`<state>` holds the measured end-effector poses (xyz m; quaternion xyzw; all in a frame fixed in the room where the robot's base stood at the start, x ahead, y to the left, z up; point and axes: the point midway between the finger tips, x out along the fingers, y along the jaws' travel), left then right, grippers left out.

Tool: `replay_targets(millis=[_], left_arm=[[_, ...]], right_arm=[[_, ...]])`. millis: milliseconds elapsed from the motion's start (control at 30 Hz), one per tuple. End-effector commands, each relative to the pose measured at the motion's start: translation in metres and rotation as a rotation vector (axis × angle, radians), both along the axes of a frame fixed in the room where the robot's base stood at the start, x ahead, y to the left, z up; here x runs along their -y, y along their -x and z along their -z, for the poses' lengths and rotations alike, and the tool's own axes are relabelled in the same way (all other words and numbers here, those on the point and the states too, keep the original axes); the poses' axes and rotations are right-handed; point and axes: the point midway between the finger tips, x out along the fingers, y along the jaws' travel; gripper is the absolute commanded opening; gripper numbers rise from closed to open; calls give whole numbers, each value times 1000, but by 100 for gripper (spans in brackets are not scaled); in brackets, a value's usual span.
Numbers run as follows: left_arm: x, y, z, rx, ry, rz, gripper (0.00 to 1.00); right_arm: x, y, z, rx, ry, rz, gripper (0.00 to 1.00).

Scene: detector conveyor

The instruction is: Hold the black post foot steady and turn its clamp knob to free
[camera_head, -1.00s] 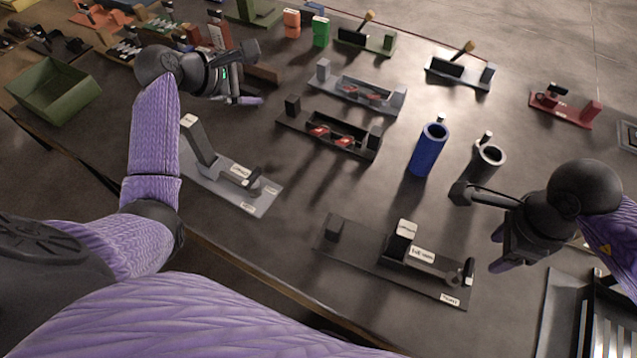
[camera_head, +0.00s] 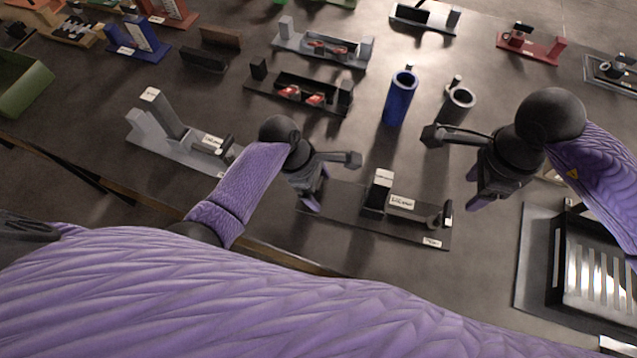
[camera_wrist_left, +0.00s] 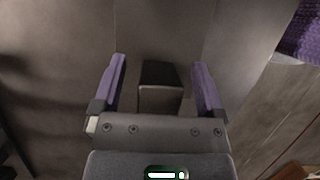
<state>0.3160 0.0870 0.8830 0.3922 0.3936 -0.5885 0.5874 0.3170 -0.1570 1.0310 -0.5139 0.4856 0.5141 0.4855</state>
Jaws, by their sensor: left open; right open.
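The black post foot (camera_head: 345,215) lies on the table as a long dark base plate with a labelled upright block near its middle. A small dark upright part, which looks like the clamp knob (camera_head: 447,212), stands at its right end. My left gripper (camera_head: 332,182) is open over the plate's left end. In the left wrist view, a dark block (camera_wrist_left: 160,98) sits between its open fingers (camera_wrist_left: 159,66), with a gap on each side. My right gripper (camera_head: 451,168) is open and empty, above and right of the knob end.
A grey post foot (camera_head: 170,148) stands to the left. A blue tube (camera_head: 400,97) and a grey tube (camera_head: 457,103) stand behind the black foot. A black fixture with red parts (camera_head: 325,97) is further back. A slatted tray (camera_head: 535,265) lies at the right, and the table's front edge is close.

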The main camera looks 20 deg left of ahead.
Motion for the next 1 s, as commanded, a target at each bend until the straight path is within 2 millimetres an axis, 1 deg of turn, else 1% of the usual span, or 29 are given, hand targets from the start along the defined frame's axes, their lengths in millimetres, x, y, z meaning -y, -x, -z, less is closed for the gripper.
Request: replay_targets(millis=[100,300,333,733,767,1000], left_arm=[[2,0,6,0,-1,1,91],[2,0,7,2,-1,-1,91],[2,0,7,2,-1,-1,89],[2,0,6,1,0,0,4],[2,0,6,1,0,0,0],[2,0,6,1,0,0,0]], right_arm=[[0,0,0,0,0,0,59],[0,0,0,0,0,0,59],[0,0,0,0,0,0,59],[0,0,0,0,0,0,59],[0,0,0,0,0,0,59],[0,0,0,0,0,0,59]])
